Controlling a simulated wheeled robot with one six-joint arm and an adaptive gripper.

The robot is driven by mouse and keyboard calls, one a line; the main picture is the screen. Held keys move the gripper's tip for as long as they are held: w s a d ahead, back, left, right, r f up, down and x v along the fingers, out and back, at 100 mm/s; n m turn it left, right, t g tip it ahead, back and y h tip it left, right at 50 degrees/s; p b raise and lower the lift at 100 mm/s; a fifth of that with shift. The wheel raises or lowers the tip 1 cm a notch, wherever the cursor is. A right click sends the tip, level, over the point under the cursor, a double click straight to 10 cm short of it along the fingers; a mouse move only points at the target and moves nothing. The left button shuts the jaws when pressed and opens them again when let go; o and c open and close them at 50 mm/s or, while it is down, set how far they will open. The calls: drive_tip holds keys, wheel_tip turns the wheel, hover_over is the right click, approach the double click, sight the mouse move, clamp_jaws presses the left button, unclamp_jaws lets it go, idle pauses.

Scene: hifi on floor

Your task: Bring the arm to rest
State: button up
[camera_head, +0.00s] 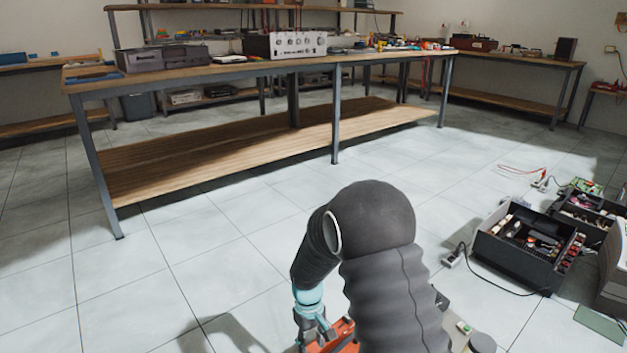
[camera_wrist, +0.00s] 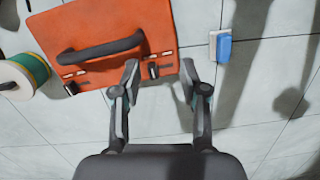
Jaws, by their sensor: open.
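My gripper (camera_wrist: 160,75) is open and empty in the wrist view, its two fingers spread apart above the tiled floor. Past the fingertips lies an orange case (camera_wrist: 112,28) with a black handle and dark latches. The left fingertip overlaps the case's lower right edge in the picture; I cannot tell whether they touch. In the head view my arm, in a dark ribbed cover, reaches forward and down at the bottom centre. Part of the orange case (camera_head: 343,338) shows below the wrist there, and the fingers are mostly hidden.
A blue and white block (camera_wrist: 220,46) and a spool (camera_wrist: 22,75) lie beside the case. A long workbench (camera_head: 215,73) with a low shelf stands ahead. Open toolboxes (camera_head: 525,262) and a cable (camera_head: 503,289) lie on the right. The floor at left is clear.

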drive_tip(key=s+d+r+m+t+p, duration=0.2)
drive_tip(key=s+d+r, duration=0.3)
drive_tip(key=r, duration=0.8)
drive_tip(key=s+d+r+m+t+p, duration=0.2)
drive_tip(key=s+d+r, duration=0.4)
drive_tip(key=s+r, duration=0.4)
drive_tip(key=s+d+r+m+t+p, duration=0.2)
drive_tip(key=s+d+r, duration=0.3)
drive_tip(key=r, duration=1.1)
drive_tip(key=s+t+p, duration=0.1)
drive_tip(key=s, duration=0.2)
drive_tip(key=shift+s+d+r+m+y+p, duration=0.2)
drive_tip(key=shift+s+r+m+y+p, duration=0.1)
drive_tip(key=shift+m+p, duration=0.1)
idle(0.3)
